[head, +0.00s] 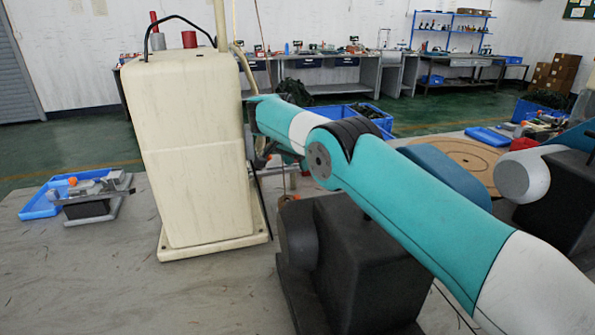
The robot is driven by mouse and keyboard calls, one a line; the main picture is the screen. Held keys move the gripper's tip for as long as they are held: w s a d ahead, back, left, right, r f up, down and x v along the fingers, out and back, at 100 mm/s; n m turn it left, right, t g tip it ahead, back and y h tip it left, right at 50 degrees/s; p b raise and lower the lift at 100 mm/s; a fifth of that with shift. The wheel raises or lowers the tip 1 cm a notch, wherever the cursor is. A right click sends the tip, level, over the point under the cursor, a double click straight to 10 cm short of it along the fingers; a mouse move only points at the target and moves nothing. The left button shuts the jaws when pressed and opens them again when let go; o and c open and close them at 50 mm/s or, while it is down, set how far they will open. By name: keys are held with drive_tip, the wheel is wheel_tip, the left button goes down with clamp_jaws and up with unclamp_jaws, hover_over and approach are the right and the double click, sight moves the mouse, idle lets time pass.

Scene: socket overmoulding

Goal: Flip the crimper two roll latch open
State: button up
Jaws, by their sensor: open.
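A tall cream machine (190,150) stands on the bench left of centre, with a black handle loop on top. A dark grey machine (360,262) with a rounded drum at its side stands in front centre, partly behind my arm. I cannot tell which machine is crimper two, and no roll latch can be made out. My teal and white arm reaches from the lower right to the cream machine's right edge. Its far end is small and partly covered there, and I cannot make out my gripper.
A blue tray (40,203) and a small metal fixture (88,208) lie at the left. Another dark machine with a white drum (523,178) and a round brown board (455,160) are at the right. The front left bench is clear.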

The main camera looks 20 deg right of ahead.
wheel_tip(320, 180, up, 8)
drive_tip(key=p, duration=0.6)
drive_tip(key=shift+p, duration=0.35)
